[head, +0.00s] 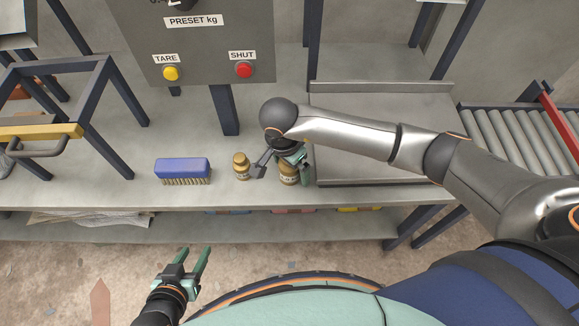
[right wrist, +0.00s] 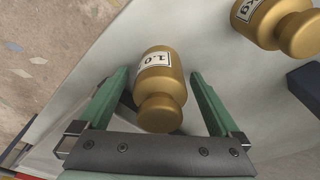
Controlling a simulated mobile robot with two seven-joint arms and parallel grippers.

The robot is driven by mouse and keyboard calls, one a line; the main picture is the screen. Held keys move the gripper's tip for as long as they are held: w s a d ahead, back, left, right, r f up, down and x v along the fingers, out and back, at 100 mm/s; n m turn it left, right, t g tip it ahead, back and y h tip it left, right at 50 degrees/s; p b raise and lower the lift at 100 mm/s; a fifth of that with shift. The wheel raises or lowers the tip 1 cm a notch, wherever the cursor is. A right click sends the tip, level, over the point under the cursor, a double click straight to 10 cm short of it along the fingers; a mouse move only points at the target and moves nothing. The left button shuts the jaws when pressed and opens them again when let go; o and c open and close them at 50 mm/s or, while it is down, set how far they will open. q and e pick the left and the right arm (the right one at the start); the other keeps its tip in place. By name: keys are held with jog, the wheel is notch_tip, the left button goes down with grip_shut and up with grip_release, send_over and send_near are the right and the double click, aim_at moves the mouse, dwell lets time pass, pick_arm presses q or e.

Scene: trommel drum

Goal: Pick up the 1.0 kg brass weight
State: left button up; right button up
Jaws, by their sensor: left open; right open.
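The brass weight marked "1.0" (right wrist: 161,80) stands between the two green fingers of my right gripper (right wrist: 159,78) in the right wrist view. The fingers are open, with a visible gap on each side of the weight. In the head view this weight (head: 289,176) is on the bench, partly hidden under my right gripper. A second brass weight (head: 241,167) stands to its left; it also shows at the upper right of the right wrist view (right wrist: 272,22), only "kg" readable. My left gripper (head: 195,254) is open and empty, in front of the bench.
A blue brush (head: 183,169) lies on the bench left of the weights. A grey panel (head: 195,45) with yellow and red buttons stands behind. A flat metal tray (head: 385,110) and a roller conveyor (head: 510,133) are to the right. The bench's front edge is close to the weights.

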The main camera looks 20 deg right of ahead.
grip_shut()
dwell(0.8)
jog(key=shift+w+r, duration=0.1)
jog(key=shift+r, duration=0.05)
